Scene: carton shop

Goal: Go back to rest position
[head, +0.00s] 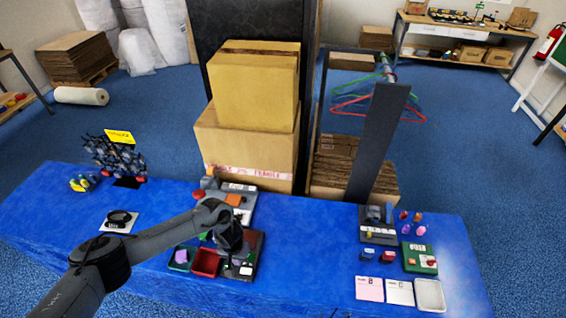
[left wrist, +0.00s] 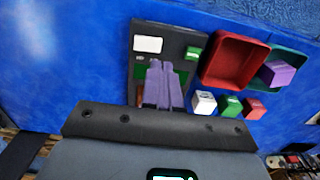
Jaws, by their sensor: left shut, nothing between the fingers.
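My left arm comes in from the left in the head view. Its gripper (head: 236,256) is over the dark board (head: 256,246) near the front of the blue table. In the left wrist view the two purple-grey fingers (left wrist: 161,84) are together, with nothing between them, above the board's green patch. I cannot tell whether the fingertips touch the board. My right gripper shows in neither view.
Beside the gripper are a red tray (left wrist: 234,61) and a teal tray holding a purple block (left wrist: 278,73). White (left wrist: 204,102), green (left wrist: 229,106) and red (left wrist: 254,108) blocks lie nearby. Cartons (head: 254,88) stand behind the table. The table's middle (head: 310,245) is clear.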

